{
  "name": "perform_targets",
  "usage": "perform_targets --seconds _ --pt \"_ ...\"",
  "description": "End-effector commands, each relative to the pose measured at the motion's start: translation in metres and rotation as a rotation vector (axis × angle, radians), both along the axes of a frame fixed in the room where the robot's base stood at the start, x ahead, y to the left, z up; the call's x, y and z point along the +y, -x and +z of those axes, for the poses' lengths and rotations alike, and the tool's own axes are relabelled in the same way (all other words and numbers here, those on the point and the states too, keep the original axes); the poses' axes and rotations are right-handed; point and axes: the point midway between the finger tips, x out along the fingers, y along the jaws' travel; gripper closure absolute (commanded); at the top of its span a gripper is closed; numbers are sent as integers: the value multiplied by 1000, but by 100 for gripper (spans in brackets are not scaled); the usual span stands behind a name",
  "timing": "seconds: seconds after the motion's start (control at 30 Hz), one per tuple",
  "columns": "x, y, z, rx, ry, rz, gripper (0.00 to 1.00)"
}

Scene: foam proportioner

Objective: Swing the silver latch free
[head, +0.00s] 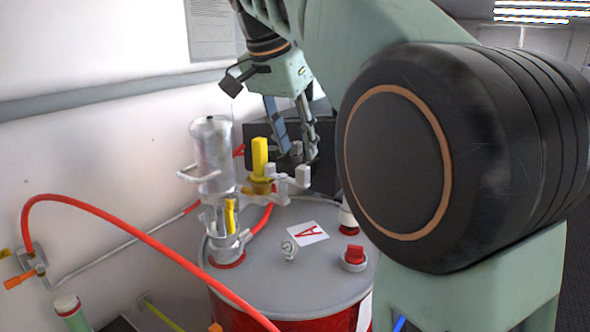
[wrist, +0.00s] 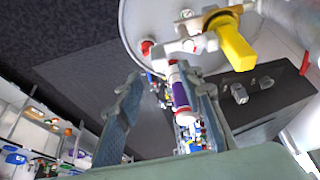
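I take one as the silver latch, but cannot tell which. In the head view a grey piece (head: 296,148) shows against the black box (head: 250,128), close to my fingertips. My gripper (head: 298,156) points down above the drum's back edge, its fingers spread. In the wrist view the gripper (wrist: 170,84) is open, with the fittings outside its right finger. A white and purple cylinder shows between the fingers, apparently beyond them.
A yellow handle (head: 259,157) and a white jointed fitting (head: 288,183) stand on the grey-topped red drum (head: 325,268), close below my gripper. A clear and silver cylinder (head: 212,155) rises at left. A red hose (head: 110,218) arcs across the front left. A wall stands behind.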

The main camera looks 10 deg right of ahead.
Motion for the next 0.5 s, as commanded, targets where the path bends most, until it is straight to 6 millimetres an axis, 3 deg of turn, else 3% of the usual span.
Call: perform_targets --seconds 0.2,0.5 --pt "-12 -10 -39 0 0 -2 65" --pt "-19 -18 -62 -1 -1 -1 65"
